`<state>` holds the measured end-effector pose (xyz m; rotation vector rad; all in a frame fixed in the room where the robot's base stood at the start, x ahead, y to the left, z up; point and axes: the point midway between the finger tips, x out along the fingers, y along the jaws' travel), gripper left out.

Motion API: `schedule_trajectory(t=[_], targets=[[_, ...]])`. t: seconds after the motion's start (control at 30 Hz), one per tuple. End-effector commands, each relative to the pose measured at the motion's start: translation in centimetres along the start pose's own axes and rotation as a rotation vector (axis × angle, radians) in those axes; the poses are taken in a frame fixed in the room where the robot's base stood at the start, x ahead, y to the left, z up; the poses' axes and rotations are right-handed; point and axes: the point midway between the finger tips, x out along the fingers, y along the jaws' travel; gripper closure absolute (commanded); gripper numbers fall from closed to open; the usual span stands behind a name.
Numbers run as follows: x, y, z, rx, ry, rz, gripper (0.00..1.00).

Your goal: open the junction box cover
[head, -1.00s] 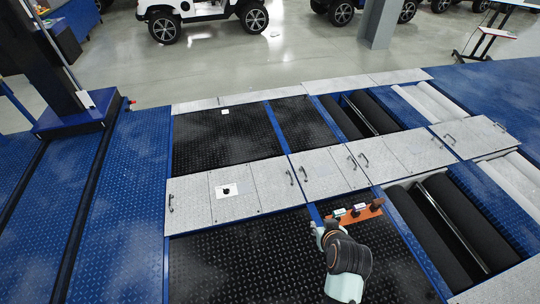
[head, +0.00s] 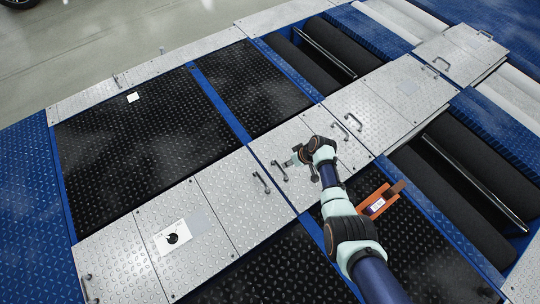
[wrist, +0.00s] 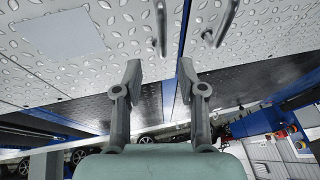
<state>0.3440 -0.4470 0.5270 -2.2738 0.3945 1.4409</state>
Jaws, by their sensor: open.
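Silver diamond-plate cover panels with handles lie flat in the platform; I cannot tell which is the junction box cover. One cover panel (head: 290,140) lies beneath my gripper (head: 300,164). A dark handle (head: 279,171) on it is close to the fingers, and another handle (head: 261,182) is on the neighbouring panel to the left. In the wrist view my gripper (wrist: 158,75) has its two fingers spread with nothing between them. Two handles show there beyond the fingertips, a left handle (wrist: 161,28) and a right handle (wrist: 222,22). No contact is visible.
An orange bracket (head: 379,200) stands beside my arm. Black rollers (head: 470,170) sit in open pits at right. More handles (head: 339,131) rise from the panels to the right. Black tread plates (head: 150,125) lie flat at left.

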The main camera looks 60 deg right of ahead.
Motion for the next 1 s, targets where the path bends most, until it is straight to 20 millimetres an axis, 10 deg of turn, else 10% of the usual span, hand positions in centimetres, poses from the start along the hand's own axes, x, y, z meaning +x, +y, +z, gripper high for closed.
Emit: schedule_trajectory(t=[0.43, 0.83, 1.0], targets=[[7.1, 0.0, 0.2, -0.002, -0.001, -0.001, 0.6], [7.7, -0.1, -0.1, -0.001, 0.0, 0.0, 0.6], [7.7, -0.1, -0.1, -0.001, 0.0, 0.0, 0.88]])
